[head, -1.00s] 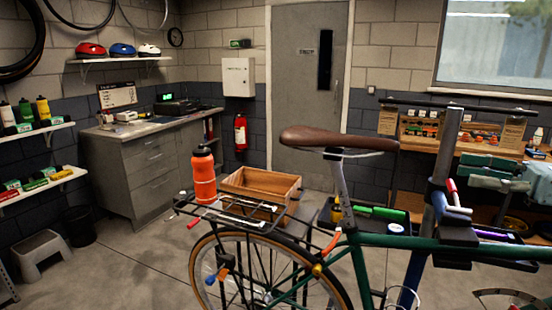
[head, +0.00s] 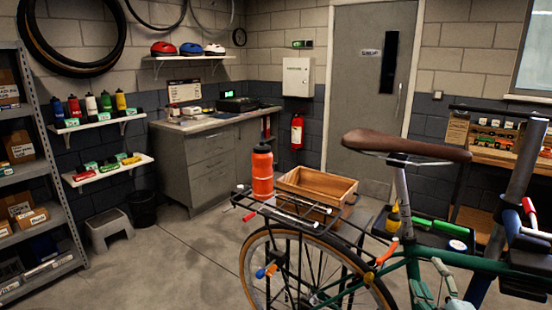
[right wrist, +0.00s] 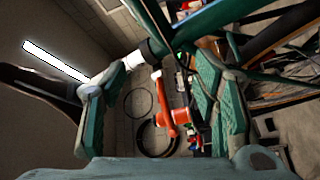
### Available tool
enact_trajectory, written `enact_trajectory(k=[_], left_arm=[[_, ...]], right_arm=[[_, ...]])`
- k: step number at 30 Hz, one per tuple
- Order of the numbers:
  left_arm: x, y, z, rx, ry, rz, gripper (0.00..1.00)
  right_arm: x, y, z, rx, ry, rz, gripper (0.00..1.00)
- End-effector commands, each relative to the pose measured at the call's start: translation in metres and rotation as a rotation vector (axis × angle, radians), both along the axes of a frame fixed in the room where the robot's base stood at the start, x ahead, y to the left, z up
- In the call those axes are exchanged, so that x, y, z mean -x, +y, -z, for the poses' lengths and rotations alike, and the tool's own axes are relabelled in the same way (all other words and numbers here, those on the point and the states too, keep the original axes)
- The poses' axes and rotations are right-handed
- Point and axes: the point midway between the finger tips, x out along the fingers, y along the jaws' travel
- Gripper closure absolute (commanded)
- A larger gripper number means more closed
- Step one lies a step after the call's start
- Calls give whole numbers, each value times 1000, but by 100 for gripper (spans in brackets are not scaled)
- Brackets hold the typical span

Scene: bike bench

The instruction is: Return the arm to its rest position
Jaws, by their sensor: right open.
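My right gripper (head: 432,284) is at the bottom right of the head view, in front of the bike's green frame. In the right wrist view its two teal fingers (right wrist: 162,85) stand wide apart with nothing gripped between them. The green bike (head: 408,262) has a brown saddle (head: 400,145) and a black rear rack (head: 290,215). The bike's rear part is close to the gripper; I cannot tell whether they touch. My left gripper is not in view.
An orange bottle (head: 262,175) stands on the rack beside a wooden crate (head: 318,185). A repair stand (head: 517,170) with a red-handled clamp rises at the right. A grey shelf (head: 42,150) is at the left.

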Motion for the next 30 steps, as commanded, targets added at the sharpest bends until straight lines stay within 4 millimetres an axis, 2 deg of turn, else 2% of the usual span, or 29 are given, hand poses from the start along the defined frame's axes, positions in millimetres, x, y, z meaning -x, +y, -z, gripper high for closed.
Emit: enact_trajectory(k=[1, 3, 6, 9, 12, 15, 19, 20, 25, 30], left_arm=[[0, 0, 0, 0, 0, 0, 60], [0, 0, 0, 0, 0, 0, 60], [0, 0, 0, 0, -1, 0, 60], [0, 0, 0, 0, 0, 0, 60], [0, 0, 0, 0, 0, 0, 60], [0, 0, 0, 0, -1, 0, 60], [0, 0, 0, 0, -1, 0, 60], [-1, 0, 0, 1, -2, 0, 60], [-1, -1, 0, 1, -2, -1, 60], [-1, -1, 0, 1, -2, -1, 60]], right_arm=[[26, 11, 45, -173, 131, 69, 45], [67, 23, 98, -377, 306, 176, 45], [123, 42, 148, -580, 501, 301, 45], [174, 61, 179, -724, 659, 404, 45], [220, 80, 199, -833, 793, 495, 45], [263, 97, 211, -921, 913, 581, 45], [318, 120, 217, -1015, 1060, 688, 45], [319, 120, 227, -1019, 1075, 701, 45], [309, 112, 302, -1011, 1098, 730, 45], [322, 104, 383, -1006, 1129, 765, 45]])
